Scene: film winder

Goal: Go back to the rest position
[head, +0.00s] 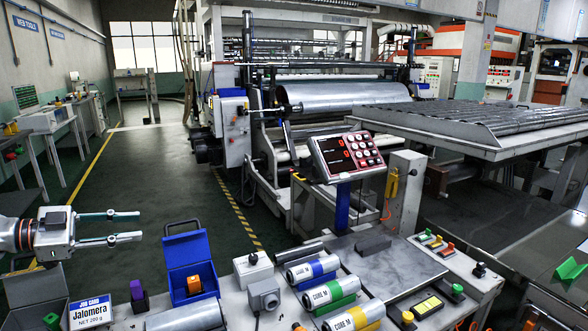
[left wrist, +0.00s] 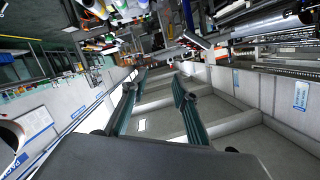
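My left gripper (head: 140,226) reaches in from the left edge of the head view. Its two fingers point right and stand apart with nothing between them. It is to the left of the open blue box (head: 190,258) and appears to be above the front workbench, touching nothing that I can see. In the left wrist view the same gripper (left wrist: 156,97) shows its two dark green fingers spread, with an empty gap between them. My right gripper is in neither view.
The film winder (head: 340,95) fills the back. The green floor (head: 150,170) is clear at left.

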